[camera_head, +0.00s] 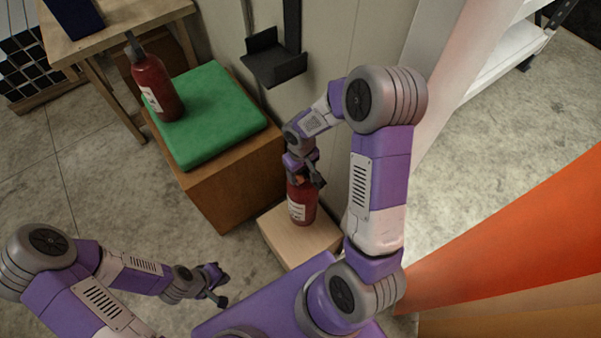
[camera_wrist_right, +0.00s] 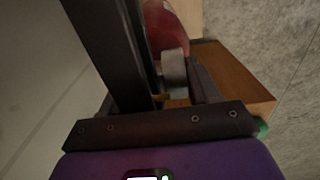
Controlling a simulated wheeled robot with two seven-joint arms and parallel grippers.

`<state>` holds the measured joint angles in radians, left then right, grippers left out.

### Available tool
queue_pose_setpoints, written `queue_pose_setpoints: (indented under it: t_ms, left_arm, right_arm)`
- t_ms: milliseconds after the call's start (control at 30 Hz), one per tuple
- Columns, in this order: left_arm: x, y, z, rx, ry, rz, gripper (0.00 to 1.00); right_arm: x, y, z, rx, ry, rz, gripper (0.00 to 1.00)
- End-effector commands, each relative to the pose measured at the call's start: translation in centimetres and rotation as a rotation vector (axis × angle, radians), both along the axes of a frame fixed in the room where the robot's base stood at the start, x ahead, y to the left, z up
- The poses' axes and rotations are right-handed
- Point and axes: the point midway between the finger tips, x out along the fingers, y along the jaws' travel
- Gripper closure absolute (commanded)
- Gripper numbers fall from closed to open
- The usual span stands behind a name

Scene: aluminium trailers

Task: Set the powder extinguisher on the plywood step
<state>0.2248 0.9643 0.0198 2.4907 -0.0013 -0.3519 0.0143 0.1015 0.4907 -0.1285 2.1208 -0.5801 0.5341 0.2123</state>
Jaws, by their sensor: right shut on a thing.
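A red extinguisher (camera_head: 302,206) with a white label is upright over the pale plywood step (camera_head: 285,244), low between the brown box and my right arm. Its base appears at the step's top; I cannot tell whether it touches. My right gripper (camera_head: 306,177) is shut on its top from above. The right wrist view shows the red body (camera_wrist_right: 168,28) and a grey fitting between the dark fingers (camera_wrist_right: 170,88). A second red extinguisher (camera_head: 154,88) stands on the green cushion (camera_head: 221,124). My left gripper (camera_head: 218,285) is open and empty, low at the left.
The green cushion lies on a brown wooden box (camera_head: 232,192) beside the step. A black wall bracket (camera_head: 274,62) hangs behind. A wooden table (camera_head: 120,22) stands at the upper left, and an orange panel (camera_head: 510,236) is at the right. Floor at the left is clear.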

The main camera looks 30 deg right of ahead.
Motion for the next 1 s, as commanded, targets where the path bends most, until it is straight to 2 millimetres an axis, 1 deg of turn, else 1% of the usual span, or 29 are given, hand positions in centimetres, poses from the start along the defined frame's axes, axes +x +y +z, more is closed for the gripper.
queue_pose_setpoints:
  t_ms: [33, 100, 367, 633, 733, 1000]
  left_arm:
    - [0.0, 0.0, -0.4, 0.0, 0.0, 0.0, 1.0]
    - [0.0, 0.0, -0.6, 0.0, 0.0, 0.0, 1.0]
    - [0.0, 0.0, -0.9, 0.0, 0.0, 0.0, 1.0]
    - [0.0, 0.0, -2.2, 0.0, 0.0, 0.0, 1.0]
    - [0.0, 0.0, -2.3, 0.0, 0.0, 0.0, 1.0]
    - [0.0, 0.0, -2.2, 0.0, 0.0, 0.0, 1.0]
  right_arm:
    - [0.4, 0.0, -0.5, 0.0, -0.012, 0.001, 1.0]
    - [0.4, 0.0, -1.0, -0.001, -0.012, 0.001, 1.0]
    - [0.4, 0.0, -2.0, -0.001, -0.013, 0.001, 1.0]
    - [0.4, 0.0, -5.0, -0.001, -0.011, 0.001, 1.0]
    - [0.4, 0.0, -5.3, -0.001, -0.013, 0.0, 1.0]
    - [0.4, 0.0, -5.2, -0.001, -0.014, 0.001, 1.0]
